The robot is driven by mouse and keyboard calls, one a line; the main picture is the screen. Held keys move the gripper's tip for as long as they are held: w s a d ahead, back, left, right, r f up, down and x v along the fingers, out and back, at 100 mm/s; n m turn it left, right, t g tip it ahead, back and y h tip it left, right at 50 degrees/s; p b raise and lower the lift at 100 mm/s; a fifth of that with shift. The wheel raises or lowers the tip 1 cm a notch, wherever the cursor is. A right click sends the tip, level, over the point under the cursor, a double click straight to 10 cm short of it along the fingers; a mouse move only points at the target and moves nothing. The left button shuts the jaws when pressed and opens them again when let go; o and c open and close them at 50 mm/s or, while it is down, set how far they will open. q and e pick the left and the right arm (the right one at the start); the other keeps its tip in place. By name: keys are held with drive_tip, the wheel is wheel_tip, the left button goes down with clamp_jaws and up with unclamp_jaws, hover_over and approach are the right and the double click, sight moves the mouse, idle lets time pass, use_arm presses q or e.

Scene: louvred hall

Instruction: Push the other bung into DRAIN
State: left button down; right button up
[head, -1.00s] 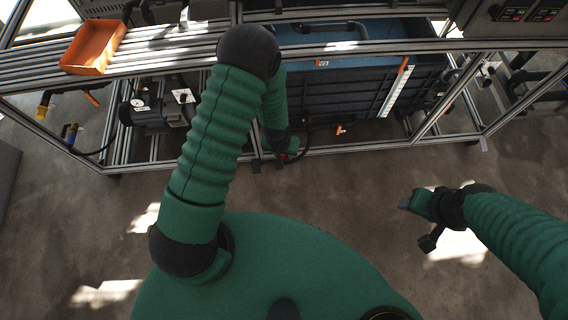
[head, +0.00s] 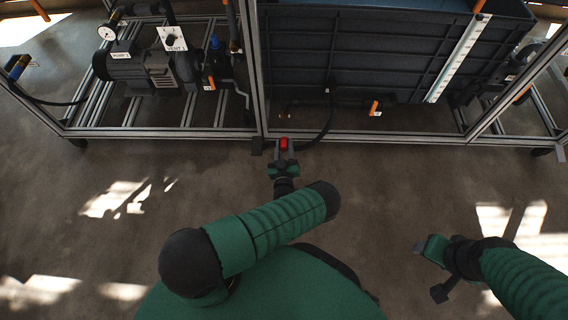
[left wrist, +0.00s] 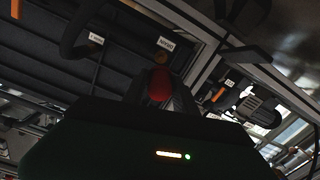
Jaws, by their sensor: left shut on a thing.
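My left gripper (head: 284,158) is shut on a red bung (head: 284,144), held out low in front of the dark tank's lower frame rail. In the left wrist view the red bung (left wrist: 159,85) stands between the dark fingers. Just beyond it is a small brownish round fitting (left wrist: 161,59) beside a white label (left wrist: 165,43); I cannot read the label surely as DRAIN. A gap between bung and fitting cannot be judged. My right gripper (head: 421,247) is over the floor at right, away from the tank; its finger opening is unclear.
The dark ribbed tank (head: 390,65) sits in a metal frame (head: 360,137). A black hose (head: 327,122) hangs near the bung, and an orange-handled valve (head: 375,107) is to its right. A pump (head: 145,68) stands at left. The floor in front is clear.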

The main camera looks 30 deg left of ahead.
use_arm(q)
drive_tip(key=shift+s+a+f+b, duration=0.15)
drive_tip(key=shift+f+b, duration=0.2)
drive_tip(key=shift+f, duration=0.6)
drive_tip(key=shift+a+r+t, duration=0.1)
drive_tip(key=shift+t, duration=0.2)
drive_tip(key=shift+w+a+r, duration=0.1)
drive_tip(key=shift+w+r, duration=0.05)
drive_tip(key=shift+w, duration=0.2)
drive_tip(key=b+x, duration=0.3)
drive_tip(key=x, duration=0.4)
drive_tip(key=shift+w+r+b, duration=0.2)
drive_tip(key=shift+w+b, duration=0.1)
drive_tip(key=shift+w, duration=0.05)
use_arm(e)
drive_tip(key=x, duration=0.3)
drive_tip(key=s+x, duration=0.1)
drive_tip(key=x, duration=0.1)
drive_tip(key=shift+a+f, duration=0.15)
drive_tip(key=shift+f, duration=0.35)
use_arm(q)
drive_tip(key=shift+a+f, duration=0.1)
drive_tip(key=shift+a, duration=0.05)
use_arm(e)
drive_tip(key=shift+f, duration=0.15)
